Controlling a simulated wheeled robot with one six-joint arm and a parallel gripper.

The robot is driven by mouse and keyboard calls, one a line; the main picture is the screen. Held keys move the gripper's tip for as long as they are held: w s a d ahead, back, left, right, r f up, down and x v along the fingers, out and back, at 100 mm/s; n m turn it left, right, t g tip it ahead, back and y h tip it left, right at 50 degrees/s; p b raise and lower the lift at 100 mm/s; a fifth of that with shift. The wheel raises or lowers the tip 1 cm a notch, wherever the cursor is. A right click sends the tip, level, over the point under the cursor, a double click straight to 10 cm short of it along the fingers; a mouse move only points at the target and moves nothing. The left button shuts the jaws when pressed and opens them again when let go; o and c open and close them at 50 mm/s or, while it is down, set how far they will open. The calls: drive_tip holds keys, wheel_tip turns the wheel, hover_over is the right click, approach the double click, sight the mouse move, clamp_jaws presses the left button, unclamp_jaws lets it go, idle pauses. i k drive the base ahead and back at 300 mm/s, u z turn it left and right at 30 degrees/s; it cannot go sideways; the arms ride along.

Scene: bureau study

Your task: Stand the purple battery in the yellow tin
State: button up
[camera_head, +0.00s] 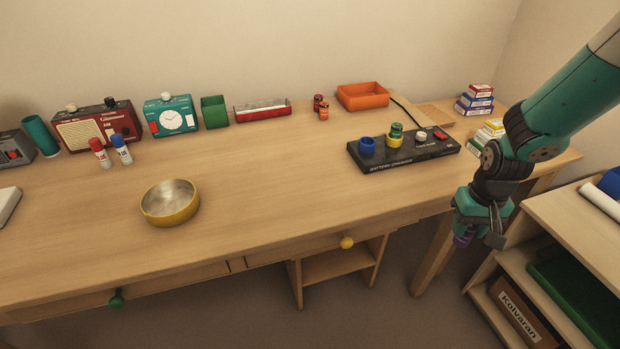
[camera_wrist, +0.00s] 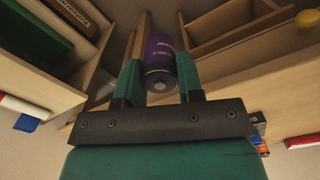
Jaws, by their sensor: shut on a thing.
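My gripper (camera_head: 478,232) hangs off the right end of the desk, in front of its edge. It is shut on the purple battery (camera_wrist: 160,62), which sits between the two fingers in the wrist view. In the head view only a small purple part of the battery (camera_head: 462,240) shows below the gripper. The yellow tin (camera_head: 170,218) is a round, low, open bowl shape on the left half of the desk, well to the left of my gripper. Its inside looks empty.
A black battery charger (camera_head: 405,162) with blue and yellow rings lies on the desk between tin and gripper. A shelf unit (camera_head: 545,215) stands at right. The desk around the tin is clear.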

sight(172, 207)
drive_tip(key=u, duration=1.35)
